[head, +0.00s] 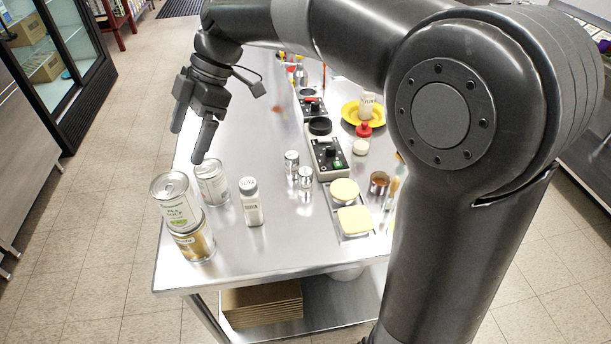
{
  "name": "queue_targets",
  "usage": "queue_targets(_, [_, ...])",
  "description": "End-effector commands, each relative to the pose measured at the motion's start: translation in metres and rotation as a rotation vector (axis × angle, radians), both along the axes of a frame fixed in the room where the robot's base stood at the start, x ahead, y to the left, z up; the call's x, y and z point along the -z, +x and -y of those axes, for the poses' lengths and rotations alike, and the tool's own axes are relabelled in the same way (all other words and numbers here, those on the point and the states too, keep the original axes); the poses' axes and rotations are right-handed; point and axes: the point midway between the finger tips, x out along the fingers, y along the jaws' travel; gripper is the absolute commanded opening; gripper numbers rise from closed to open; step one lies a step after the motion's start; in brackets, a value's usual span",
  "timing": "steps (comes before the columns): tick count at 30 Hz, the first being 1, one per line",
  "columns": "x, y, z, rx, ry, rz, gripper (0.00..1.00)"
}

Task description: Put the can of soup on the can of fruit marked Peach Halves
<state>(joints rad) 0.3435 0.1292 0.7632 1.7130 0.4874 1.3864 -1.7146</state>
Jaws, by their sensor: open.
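A can of soup (176,204), with a pale label and green marking that seems to read "Pea Soup", stands upright at the table's near left. It rests on top of a can with a golden label (196,246); the lettering there is too small for me to read as Peach Halves. The upper can sits slightly to the left on the lower one. Another can with a whitish label (212,186) stands just behind to the right. My gripper (188,146) is open and empty, above and behind the stacked cans, apart from them.
The steel table (270,255) has free room at its near edge. A white-labelled shaker bottle (251,203) stands right of the cans. Two small shakers (291,163), a black-and-white device (328,157) and yellow-topped containers (353,221) are farther right. A yellow plate (350,113) lies behind.

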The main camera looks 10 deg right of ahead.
Motion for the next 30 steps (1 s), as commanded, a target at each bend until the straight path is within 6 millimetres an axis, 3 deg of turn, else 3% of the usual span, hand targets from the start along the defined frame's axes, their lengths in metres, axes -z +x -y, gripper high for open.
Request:
queue_targets(4, [0.008,-0.008,0.011,0.107,-0.08,-0.002,0.89])
queue_targets(7, [0.017,-0.019,0.032,0.29,-0.186,0.0,0.89])
queue_targets(15, [0.032,-0.063,0.122,0.966,-0.374,0.038,0.89])
queue_targets(24, [0.045,-0.125,0.219,1.676,-0.26,0.035,0.89])
queue_targets(30, [0.059,-0.153,0.254,1.95,-0.125,-0.02,0.89])
